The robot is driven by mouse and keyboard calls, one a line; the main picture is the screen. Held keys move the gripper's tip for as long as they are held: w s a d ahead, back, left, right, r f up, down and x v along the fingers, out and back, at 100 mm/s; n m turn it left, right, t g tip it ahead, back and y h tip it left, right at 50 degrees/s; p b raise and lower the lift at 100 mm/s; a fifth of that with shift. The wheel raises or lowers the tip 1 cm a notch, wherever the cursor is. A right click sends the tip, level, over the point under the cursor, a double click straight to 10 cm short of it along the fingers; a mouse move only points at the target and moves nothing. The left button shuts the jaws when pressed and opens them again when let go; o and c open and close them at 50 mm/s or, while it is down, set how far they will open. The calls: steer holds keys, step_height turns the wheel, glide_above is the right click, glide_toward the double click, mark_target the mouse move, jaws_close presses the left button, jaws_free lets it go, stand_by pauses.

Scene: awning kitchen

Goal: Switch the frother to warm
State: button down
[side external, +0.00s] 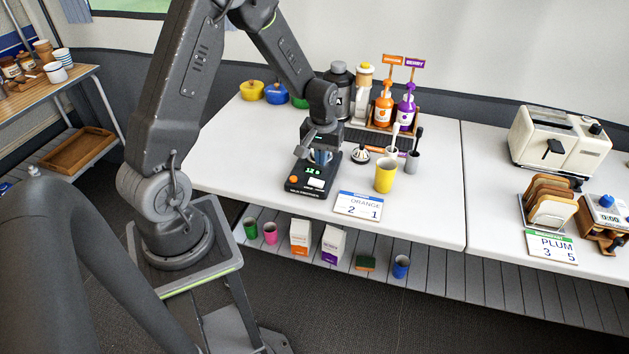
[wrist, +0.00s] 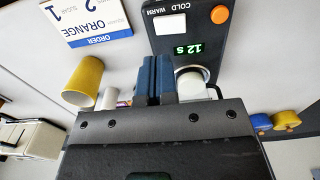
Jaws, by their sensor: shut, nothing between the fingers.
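The frother is a black machine (side external: 303,188) with a green display reading 12 s (wrist: 187,48), an orange button (side external: 293,179) and a white switch (side external: 315,183). The wrist view also shows the switch (wrist: 170,30) beside the words COLD and WARM; which way it is set I cannot tell. My gripper (side external: 322,157) is shut and empty, low over the frother behind the switch. In the wrist view its blue fingers (wrist: 154,75) are together, a short way from the switch. A round pale vessel (wrist: 194,80) is partly hidden by my gripper.
Orange (side external: 383,108) and purple (side external: 405,112) syrup bottles stand behind. Several coloured pots are at the back left. The counter left of the frother is clear.

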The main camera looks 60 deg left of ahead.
steer(key=shift+r, duration=2.55)
steer(key=s+d+r+m+t, duration=0.3)
steer(key=s+d+r+m, duration=0.15)
steer(key=d+r, duration=0.65)
steer(key=s+d+r+m+t, duration=0.1)
steer(key=s+d+r+m, duration=0.1)
steer(key=s, duration=0.4)
steer(key=s+d+r+m+t, duration=0.1)
steer(key=s+d+r+m, duration=0.1)
steer(key=s+d+r, duration=0.2)
steer(key=shift+s+r+t, duration=0.3)
steer(key=shift+s+r, duration=0.6)
steer(key=shift+s, duration=0.15)
steer(key=shift+m, duration=0.25)
